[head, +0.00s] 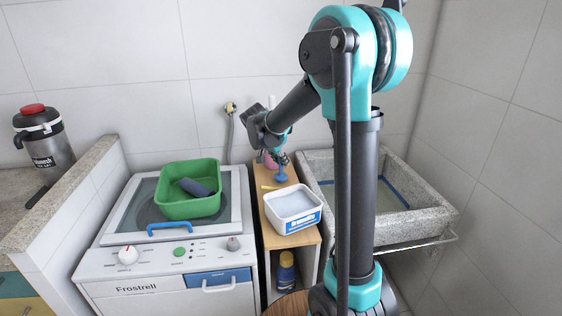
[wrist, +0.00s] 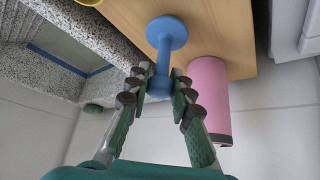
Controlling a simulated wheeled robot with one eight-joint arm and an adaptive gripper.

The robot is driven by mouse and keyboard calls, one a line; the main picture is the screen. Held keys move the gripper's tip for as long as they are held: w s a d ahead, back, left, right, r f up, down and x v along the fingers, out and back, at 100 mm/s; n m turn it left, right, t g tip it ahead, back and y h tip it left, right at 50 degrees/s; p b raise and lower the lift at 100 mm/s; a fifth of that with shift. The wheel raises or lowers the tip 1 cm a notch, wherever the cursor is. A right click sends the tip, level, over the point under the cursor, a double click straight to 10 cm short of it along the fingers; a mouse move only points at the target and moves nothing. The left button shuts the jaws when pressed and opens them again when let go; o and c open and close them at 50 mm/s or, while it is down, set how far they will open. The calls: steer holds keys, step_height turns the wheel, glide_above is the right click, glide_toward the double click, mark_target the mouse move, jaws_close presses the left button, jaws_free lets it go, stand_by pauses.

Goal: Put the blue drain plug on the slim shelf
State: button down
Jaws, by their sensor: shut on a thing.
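The blue drain plug has a round disc and a stem (wrist: 160,45). My gripper (wrist: 157,84) is shut on the knob end of the stem, with the disc pointing away from the fingers. In the head view the plug (head: 281,175) hangs below my gripper (head: 281,160), over the back part of the narrow wooden shelf unit (head: 262,176). The wooden top also shows behind the disc in the wrist view (wrist: 220,25). I cannot tell whether the disc touches the wood.
A pink cylinder (wrist: 208,95) stands close beside the plug. A white tub (head: 293,205) occupies the front of the wooden top. A stone sink (head: 425,222) is to the right; a washer (head: 165,262) with a green basin (head: 187,207) is to the left. A dark blue bottle (head: 286,272) stands lower in the unit.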

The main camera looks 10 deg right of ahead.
steer(key=c, duration=1.3)
jaws_free()
steer(key=shift+f, duration=0.15)
steer(key=shift+c, duration=0.2)
steer(key=v, duration=1.2)
